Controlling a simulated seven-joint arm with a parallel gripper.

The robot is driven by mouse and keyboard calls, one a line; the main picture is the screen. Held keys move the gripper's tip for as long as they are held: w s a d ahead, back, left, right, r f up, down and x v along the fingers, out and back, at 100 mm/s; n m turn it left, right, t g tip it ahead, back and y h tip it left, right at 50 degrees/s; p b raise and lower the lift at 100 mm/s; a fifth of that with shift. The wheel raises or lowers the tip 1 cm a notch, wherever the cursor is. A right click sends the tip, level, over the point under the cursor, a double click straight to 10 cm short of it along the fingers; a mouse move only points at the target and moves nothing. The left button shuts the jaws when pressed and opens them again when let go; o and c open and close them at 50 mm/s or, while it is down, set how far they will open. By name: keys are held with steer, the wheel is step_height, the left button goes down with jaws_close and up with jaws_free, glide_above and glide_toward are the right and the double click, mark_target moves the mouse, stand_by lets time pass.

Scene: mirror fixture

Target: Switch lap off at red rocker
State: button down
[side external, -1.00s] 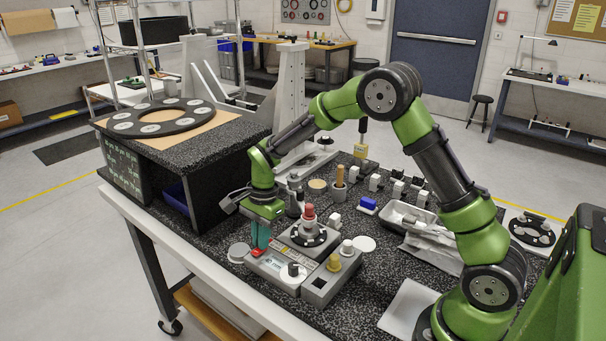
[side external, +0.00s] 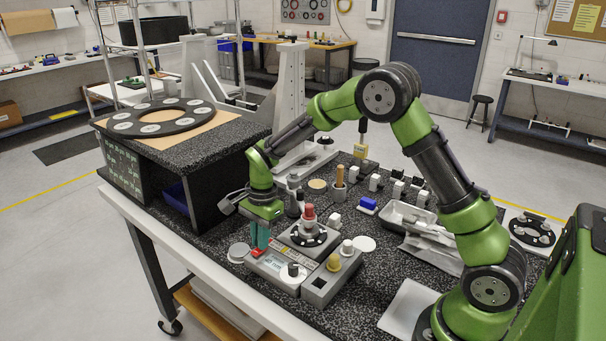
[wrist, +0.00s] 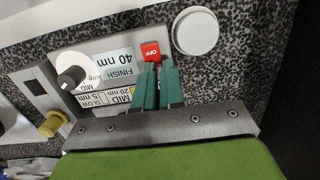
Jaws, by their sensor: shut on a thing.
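The red rocker (wrist: 151,51), marked OFF, sits at the edge of the grey control panel (wrist: 95,48). My gripper (wrist: 158,64) has its teal fingers down at the rocker, and I take them as shut on it. The fingertips cover part of the rocker, so its tilt cannot be told. In the side view my gripper (side external: 260,246) reaches down to the left end of the lap machine (side external: 283,270). The lap's dark disc (side external: 302,240) carries a red-topped fixture (side external: 309,217).
A round white disc (wrist: 196,31) lies close to the rocker. The black-speckled box (side external: 205,165) stands at the left. A metal tray (side external: 408,216) lies at the right.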

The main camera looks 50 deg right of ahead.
step_height(320, 180, up, 14)
steer(key=d, duration=0.1)
steer(key=shift+d, duration=0.25)
stand_by(0.5)
